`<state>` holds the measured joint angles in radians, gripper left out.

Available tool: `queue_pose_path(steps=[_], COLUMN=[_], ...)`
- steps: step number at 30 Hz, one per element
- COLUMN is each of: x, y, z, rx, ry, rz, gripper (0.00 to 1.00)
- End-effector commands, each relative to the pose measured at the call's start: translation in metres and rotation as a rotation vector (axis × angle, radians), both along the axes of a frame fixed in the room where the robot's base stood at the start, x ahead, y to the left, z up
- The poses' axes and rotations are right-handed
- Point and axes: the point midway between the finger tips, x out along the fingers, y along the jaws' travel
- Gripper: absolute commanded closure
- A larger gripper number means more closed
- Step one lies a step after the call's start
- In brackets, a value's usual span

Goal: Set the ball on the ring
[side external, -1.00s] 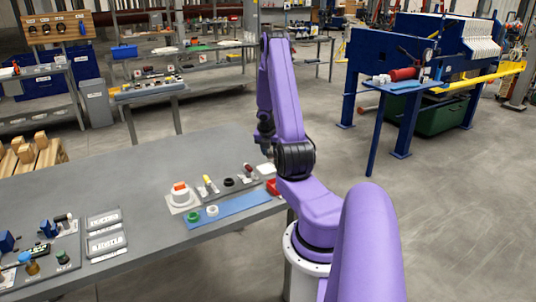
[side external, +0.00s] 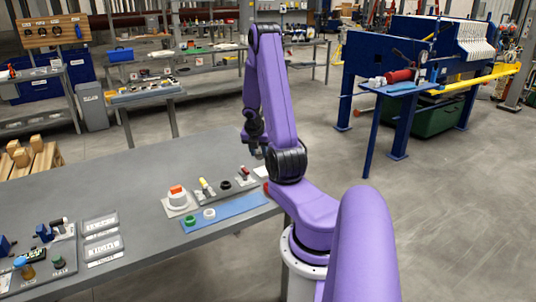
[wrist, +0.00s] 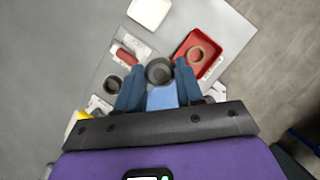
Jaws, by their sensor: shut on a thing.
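My gripper (wrist: 159,82) is shut on a dark grey round thing (wrist: 159,69), which looks like the ball, held between the fingertips in the wrist view. In the side view my gripper (side external: 257,152) hangs above the table's right end, and the ball cannot be made out there. A tan ring (wrist: 197,54) lies in a red tray (wrist: 184,66), right of the fingertips and apart from the ball. A black ring (wrist: 113,84) lies left of the fingers and also shows in the side view (side external: 226,185). Which ring is meant cannot be told.
A green ring (side external: 190,221) and a white ring (side external: 209,214) lie on a blue strip (side external: 240,212). A red-ended piece (wrist: 124,54) and a white dish (wrist: 149,11) are near the gripper. A red-topped white block (side external: 177,198) stands left. The table's middle is clear.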

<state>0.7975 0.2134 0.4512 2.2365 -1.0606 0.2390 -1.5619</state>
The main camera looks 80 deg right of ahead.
Motion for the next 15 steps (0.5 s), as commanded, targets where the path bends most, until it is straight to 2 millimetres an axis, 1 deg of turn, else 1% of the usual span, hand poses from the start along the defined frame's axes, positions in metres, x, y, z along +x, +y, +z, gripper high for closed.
queue_pose_path(steps=[1,2,3,7,9,12,15], x=[0.017,0.027,0.045,0.088,0.105,0.120,0.128], y=[-0.001,-0.001,0.001,0.013,0.019,0.027,0.032], z=[0.000,0.001,0.001,0.000,0.000,-0.001,-0.001], rx=[-0.001,-0.001,-0.001,-0.001,0.000,0.000,0.000], ry=[-0.002,-0.001,-0.002,0.000,0.001,0.001,0.002], rz=[0.007,0.007,0.009,0.009,0.008,0.007,0.009], gripper=[0.94,0.94,0.94,0.94,0.94,0.94,0.94])
